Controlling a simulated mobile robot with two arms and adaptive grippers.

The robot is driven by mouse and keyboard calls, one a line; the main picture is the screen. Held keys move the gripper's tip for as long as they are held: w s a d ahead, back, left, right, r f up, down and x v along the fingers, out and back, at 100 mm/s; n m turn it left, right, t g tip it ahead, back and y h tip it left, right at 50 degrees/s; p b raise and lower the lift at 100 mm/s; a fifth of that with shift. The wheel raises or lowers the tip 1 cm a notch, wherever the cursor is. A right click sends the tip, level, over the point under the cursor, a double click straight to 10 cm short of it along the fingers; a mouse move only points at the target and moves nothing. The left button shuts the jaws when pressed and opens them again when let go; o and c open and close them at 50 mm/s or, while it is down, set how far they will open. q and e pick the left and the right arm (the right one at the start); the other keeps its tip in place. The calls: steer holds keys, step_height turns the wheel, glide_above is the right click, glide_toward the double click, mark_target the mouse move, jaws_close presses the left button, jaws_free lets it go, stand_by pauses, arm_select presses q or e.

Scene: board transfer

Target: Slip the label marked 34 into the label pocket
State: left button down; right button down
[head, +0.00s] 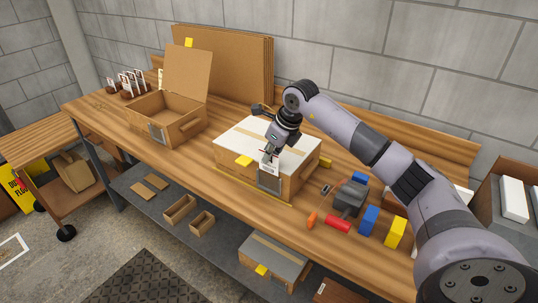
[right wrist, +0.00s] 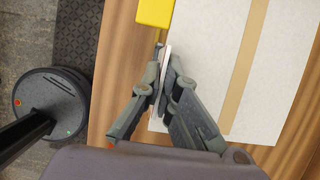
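My right gripper (head: 271,150) is over the front edge of the white-topped box on the bench. It is shut on a thin white label (head: 269,164), which hangs down from the fingers. In the right wrist view the label (right wrist: 166,58) shows edge-on between the fingers; its number is not readable. A grey label pocket (head: 268,184) is on the box's front face, directly below the label. I cannot tell whether the label's lower edge is inside the pocket or just in front of it. My left gripper is not in view.
The box (head: 232,129) has a yellow tab (head: 243,161) beside the pocket. An open carton (head: 184,129) and a rack of cards (head: 130,83) stand to the left. A red cylinder (head: 338,224), a blue block (head: 369,219) and a yellow block (head: 395,232) are right of the box.

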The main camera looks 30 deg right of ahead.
steer(key=shift+f+b, duration=0.35)
steer(key=shift+f, duration=0.2)
steer(key=c, duration=1.7)
jaws_free()
steer(key=shift+r, duration=0.1)
steer(key=v, duration=1.2)
